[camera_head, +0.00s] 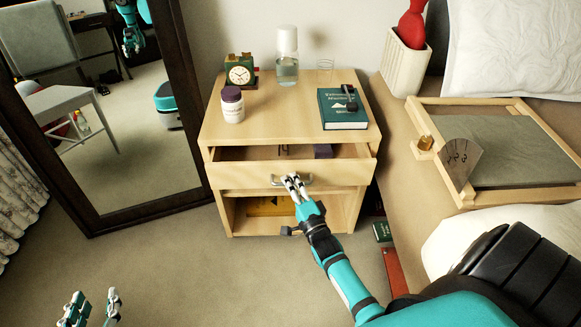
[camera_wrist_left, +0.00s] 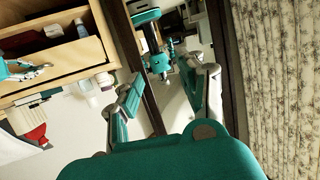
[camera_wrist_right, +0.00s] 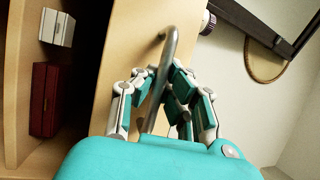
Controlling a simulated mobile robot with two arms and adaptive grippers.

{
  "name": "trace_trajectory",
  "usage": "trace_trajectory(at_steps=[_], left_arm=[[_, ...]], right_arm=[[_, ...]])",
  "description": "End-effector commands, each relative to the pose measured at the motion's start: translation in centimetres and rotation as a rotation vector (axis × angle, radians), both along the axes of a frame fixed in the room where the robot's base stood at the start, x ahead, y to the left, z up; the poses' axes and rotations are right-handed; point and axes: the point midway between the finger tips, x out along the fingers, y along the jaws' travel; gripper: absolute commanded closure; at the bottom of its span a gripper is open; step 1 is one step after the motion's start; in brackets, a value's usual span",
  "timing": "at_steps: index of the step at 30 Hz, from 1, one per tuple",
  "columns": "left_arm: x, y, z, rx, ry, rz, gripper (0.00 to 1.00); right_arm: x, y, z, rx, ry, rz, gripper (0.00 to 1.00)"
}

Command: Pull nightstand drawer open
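The light wood nightstand (camera_head: 222,135) stands against the wall in the head view. Its top drawer (camera_head: 335,172) is partly open, with a dark interior and a small purple item showing inside. My right gripper (camera_head: 294,187) is at the metal handle (camera_head: 277,180) on the drawer front. In the right wrist view, the handle (camera_wrist_right: 168,50) passes between the fingers of my right gripper (camera_wrist_right: 161,85), which are closed in around it. My left gripper (camera_head: 94,307) is open and empty at the lower left, well away from the nightstand; its spread fingers (camera_wrist_left: 167,85) show in the left wrist view.
A clock (camera_head: 240,72), a white jar (camera_head: 232,106), a glass bottle (camera_head: 287,70) and a green book (camera_head: 342,110) sit on the nightstand. A framed mirror (camera_head: 192,110) leans at left and the bed (camera_head: 400,150) is at right. Carpet in front is clear.

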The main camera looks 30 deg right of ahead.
Motion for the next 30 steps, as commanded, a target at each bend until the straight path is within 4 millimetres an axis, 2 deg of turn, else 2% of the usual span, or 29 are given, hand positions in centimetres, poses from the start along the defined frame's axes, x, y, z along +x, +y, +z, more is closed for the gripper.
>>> trace_trajectory(at_steps=[3,9,16,30], left_arm=[[-2.2,1.1,-2.9,0.050,0.208,0.014,0.60],[-7.4,3.1,-7.1,0.124,0.544,0.038,0.60],[-14.6,5.3,-9.4,0.197,0.902,0.065,0.60],[-14.7,5.3,-7.8,0.199,0.912,0.065,0.60]], right_arm=[[-1.7,0.9,0.0,-0.001,0.011,-0.001,1.00],[-4.3,2.5,-0.1,-0.001,0.012,-0.001,1.00],[-7.6,4.5,-0.2,-0.002,0.013,-0.001,1.00],[-13.0,7.8,-0.3,-0.002,0.013,-0.001,1.00]])
